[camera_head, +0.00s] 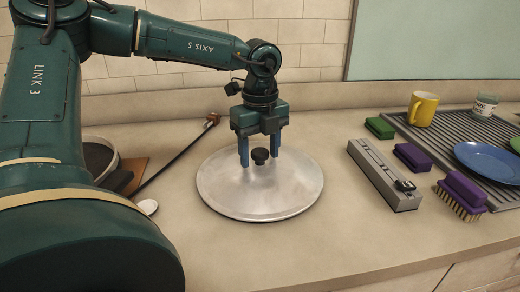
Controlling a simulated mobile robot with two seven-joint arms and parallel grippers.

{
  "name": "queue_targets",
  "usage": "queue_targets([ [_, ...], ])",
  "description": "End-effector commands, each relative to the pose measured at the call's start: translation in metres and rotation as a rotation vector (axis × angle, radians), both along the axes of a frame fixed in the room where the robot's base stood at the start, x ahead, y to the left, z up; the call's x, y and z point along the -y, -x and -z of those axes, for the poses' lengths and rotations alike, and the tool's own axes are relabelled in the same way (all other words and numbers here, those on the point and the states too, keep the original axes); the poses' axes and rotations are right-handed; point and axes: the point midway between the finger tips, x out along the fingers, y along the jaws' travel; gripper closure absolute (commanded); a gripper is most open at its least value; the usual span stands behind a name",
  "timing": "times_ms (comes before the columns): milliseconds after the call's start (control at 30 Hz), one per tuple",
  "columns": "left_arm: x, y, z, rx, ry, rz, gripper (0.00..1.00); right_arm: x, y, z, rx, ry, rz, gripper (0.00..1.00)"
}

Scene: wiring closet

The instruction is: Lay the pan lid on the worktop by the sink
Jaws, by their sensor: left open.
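The pan lid (285,201) is a round, silvery disc with a dark knob (260,156) at its middle. It lies flat on the beige worktop (330,250), knob up. My left gripper (259,160) points down over the lid, its two blue fingers on either side of the knob. The fingers are open, and a gap shows between them and the knob. No sink shows in this view. My right gripper is not in view.
A ridged drainer (440,138) holds a yellow mug (422,109) and a blue plate (492,162). A dark rod (178,157) lies left. The worktop in front is clear.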

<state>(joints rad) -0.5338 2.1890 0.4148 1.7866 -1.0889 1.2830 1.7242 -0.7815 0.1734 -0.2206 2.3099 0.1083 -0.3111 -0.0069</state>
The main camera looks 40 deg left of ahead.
Motion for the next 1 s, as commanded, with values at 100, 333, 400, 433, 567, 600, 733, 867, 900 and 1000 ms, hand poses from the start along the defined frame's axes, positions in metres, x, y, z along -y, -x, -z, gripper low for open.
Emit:
queue_targets([
  [100,0.000,-0.001,-0.022,0.006,-0.003,-0.001,0.43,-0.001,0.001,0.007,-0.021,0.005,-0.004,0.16],
  [333,0.000,-0.001,-0.074,0.006,-0.005,-0.001,0.43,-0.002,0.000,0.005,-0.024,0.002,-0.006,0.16],
  [400,0.000,-0.001,-0.087,0.005,-0.004,-0.001,0.43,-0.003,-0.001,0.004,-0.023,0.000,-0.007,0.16],
  [433,0.000,-0.001,-0.092,0.005,-0.004,-0.001,0.43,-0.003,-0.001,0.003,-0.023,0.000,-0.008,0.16],
  [567,0.000,-0.001,-0.110,0.003,-0.003,0.000,0.43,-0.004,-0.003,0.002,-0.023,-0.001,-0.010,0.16],
  [600,0.000,-0.001,-0.113,0.003,-0.002,-0.001,0.43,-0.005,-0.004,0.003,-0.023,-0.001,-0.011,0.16],
  [733,0.001,0.000,-0.119,0.002,-0.002,0.000,0.43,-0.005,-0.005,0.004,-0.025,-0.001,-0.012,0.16],
  [867,0.001,0.000,-0.120,0.001,-0.002,0.001,0.43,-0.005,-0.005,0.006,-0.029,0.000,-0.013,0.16],
  [900,0.001,0.000,-0.120,0.001,-0.002,0.001,0.43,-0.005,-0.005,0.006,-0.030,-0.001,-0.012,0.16],
  [1000,0.001,0.000,-0.120,0.002,-0.002,0.001,0.43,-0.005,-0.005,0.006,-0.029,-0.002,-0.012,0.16],
])
